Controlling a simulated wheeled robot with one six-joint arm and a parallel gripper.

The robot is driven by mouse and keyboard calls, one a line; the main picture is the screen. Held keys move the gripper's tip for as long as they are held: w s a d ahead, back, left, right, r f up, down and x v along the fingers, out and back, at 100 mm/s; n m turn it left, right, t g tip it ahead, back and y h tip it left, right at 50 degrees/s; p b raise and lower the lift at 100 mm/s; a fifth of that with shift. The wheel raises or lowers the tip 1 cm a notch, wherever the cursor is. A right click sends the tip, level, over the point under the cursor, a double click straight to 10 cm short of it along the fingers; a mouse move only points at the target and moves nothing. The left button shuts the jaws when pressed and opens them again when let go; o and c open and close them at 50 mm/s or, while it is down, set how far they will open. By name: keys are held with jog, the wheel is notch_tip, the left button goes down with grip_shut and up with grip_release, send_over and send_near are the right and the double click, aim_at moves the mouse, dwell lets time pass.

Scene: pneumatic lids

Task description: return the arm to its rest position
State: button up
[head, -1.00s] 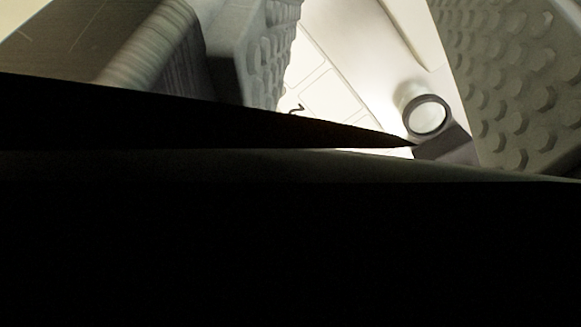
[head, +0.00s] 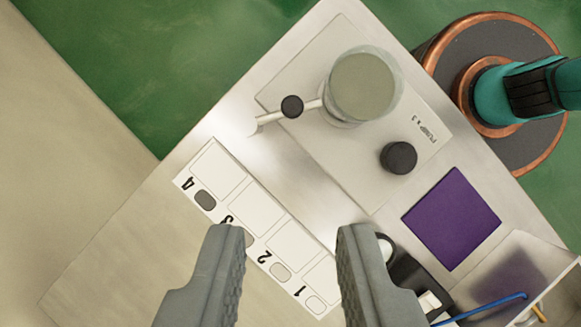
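My gripper (head: 292,240) shows at the bottom of the head view as two grey ribbed fingers. They are wide apart, with nothing held between them. The fingers appear above a pale table (head: 120,240), over a white strip (head: 243,205) with boxes numbered 1 to 4. The left finger covers part of the strip near number 3, and the right finger covers part of its end near number 1. The arm's full pose cannot be seen from here.
A light pump unit (head: 300,85) carries a translucent cylinder (head: 362,88), a lever with a black ball (head: 291,106) and a black knob (head: 398,157). A purple square (head: 451,218) lies to its right. A tray (head: 530,260) with a blue stick (head: 490,307) stands at lower right.

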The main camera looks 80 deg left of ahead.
jog(key=s+d+f+n+t+y, duration=0.1)
jog(key=s+d+f+n+t, duration=0.1)
jog(key=s+n+t, duration=0.4)
jog(key=s+d+f+n+t+y, duration=0.2)
jog(key=s+n+t, duration=0.4)
jog(key=s, duration=1.1)
jog(key=s+d+f+n+t+y, duration=0.1)
jog(key=s+d+f+n+t, duration=0.2)
jog(key=s, duration=0.9)
jog(key=d+n+t, duration=0.1)
jog(key=n+t, duration=0.2)
jog(key=n, duration=0.1)
jog(key=shift+d+f+n, duration=0.2)
jog(key=shift+n, duration=0.2)
